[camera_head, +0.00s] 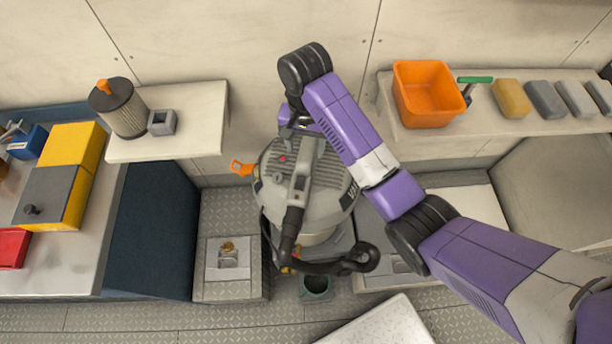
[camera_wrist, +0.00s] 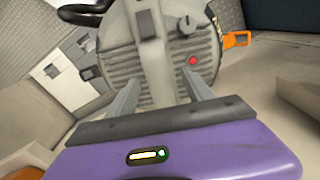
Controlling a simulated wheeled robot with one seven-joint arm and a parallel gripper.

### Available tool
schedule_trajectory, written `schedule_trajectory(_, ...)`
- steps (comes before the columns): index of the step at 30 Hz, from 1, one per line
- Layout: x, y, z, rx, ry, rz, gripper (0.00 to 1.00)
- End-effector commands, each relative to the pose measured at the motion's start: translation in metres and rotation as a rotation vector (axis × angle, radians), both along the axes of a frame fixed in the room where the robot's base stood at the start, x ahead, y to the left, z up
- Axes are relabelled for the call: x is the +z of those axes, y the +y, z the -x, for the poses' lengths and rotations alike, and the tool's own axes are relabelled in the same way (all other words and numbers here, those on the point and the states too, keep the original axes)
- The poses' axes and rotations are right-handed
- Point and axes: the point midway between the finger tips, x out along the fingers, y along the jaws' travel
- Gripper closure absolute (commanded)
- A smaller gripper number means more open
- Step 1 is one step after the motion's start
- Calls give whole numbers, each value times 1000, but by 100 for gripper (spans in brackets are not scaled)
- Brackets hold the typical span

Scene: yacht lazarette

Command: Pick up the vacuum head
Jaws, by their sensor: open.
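The vacuum head (camera_head: 330,185) is a grey, ribbed round top with a red button, seated on the vacuum's canister on the floor, at the centre of the head view. It fills the upper middle of the wrist view (camera_wrist: 118,60). An orange latch (camera_head: 241,168) sticks out at its side, also seen in the wrist view (camera_wrist: 237,39). My gripper (camera_wrist: 163,90) is open, its two grey fingers apart and pointing at the ribbed top. Nothing is held. Whether the fingertips touch the head I cannot tell. In the head view my arm hides part of the head's far side.
A black hose (camera_head: 320,267) curves around the front of the vacuum. A left shelf holds a filter cartridge (camera_head: 120,108). A right shelf holds an orange bin (camera_head: 428,95) and several blocks. A workbench (camera_head: 60,270) stands at left. A small dark-mouthed cup (camera_head: 316,288) stands in front.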

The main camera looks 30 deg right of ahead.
Motion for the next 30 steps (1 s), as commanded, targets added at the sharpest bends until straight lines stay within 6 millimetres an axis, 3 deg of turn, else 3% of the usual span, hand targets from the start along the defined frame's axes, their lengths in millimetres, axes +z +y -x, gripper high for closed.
schedule_trajectory(9,-37,-1,3,0,1,0,40)
schedule_trajectory(17,-39,-1,3,0,0,0,42)
schedule_trajectory(26,-38,-1,3,1,-1,1,100)
schedule_trajectory(30,-38,-1,3,1,-1,1,100)
